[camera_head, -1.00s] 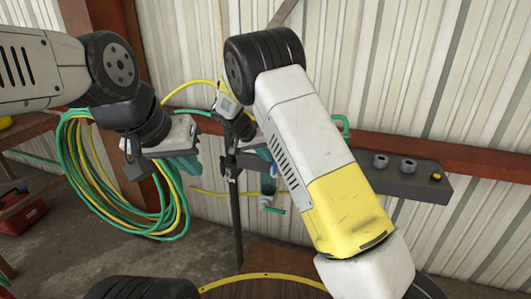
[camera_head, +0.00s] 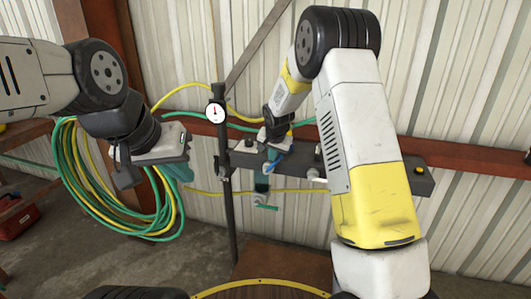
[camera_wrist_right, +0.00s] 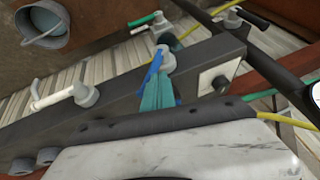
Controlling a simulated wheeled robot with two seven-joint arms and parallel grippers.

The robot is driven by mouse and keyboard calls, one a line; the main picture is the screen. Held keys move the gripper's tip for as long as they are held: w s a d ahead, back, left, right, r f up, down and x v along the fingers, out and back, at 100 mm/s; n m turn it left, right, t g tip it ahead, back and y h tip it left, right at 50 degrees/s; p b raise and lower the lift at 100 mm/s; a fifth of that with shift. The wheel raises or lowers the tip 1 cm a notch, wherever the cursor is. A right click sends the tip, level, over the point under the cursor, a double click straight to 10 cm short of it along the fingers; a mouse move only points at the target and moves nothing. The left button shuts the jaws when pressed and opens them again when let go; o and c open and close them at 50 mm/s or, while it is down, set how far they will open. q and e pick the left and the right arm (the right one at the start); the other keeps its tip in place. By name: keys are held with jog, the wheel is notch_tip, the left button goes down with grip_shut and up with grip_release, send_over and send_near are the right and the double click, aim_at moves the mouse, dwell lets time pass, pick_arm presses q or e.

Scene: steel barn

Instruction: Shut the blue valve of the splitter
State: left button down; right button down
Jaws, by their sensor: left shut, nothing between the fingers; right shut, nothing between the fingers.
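The splitter is a dark grey bar (camera_head: 400,176) along the wall, also crossing the right wrist view (camera_wrist_right: 105,115). Its blue valve handle (camera_head: 278,162) shows in the head view just beneath my right gripper (camera_head: 268,157). In the right wrist view the blue handle (camera_wrist_right: 154,68) stands tilted right beside the teal fingertips (camera_wrist_right: 160,84). The fingers are shut with nothing between them and partly hide the valve. I cannot tell whether they touch the handle. My left gripper (camera_head: 180,168) is shut and empty, off to the left, away from the splitter.
A white-handled valve (camera_wrist_right: 55,95) sits further along the bar. A green-handled tap (camera_head: 265,207) is below the bar. Coiled green and yellow hoses (camera_head: 75,175) hang at left.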

jog(key=shift+s+d+f, duration=0.2)
jog(key=shift+d+f, duration=0.1)
jog(key=shift+d, duration=0.3)
jog(key=shift+s+d+f, duration=0.2)
jog(key=shift+d+f, duration=0.05)
jog(key=shift+d, duration=0.3)
jog(key=shift+s+d+f, duration=0.25)
jog(key=shift+d+f, duration=0.35)
jog(key=shift+f, duration=0.25)
jog(key=shift+s+d+f, duration=0.25)
jog(key=shift+d+f, duration=0.3)
jog(key=shift+f, duration=0.3)
jog(key=shift+s+d+f, duration=0.25)
jog(key=shift+d+f, duration=0.35)
jog(key=shift+f, duration=0.25)
jog(key=shift+s+f, duration=0.1)
jog(key=shift+f, duration=0.05)
jog(key=s+d+r, duration=0.5)
jog(key=s+r, duration=0.2)
jog(key=r, duration=0.2)
jog(key=shift+d, duration=0.4)
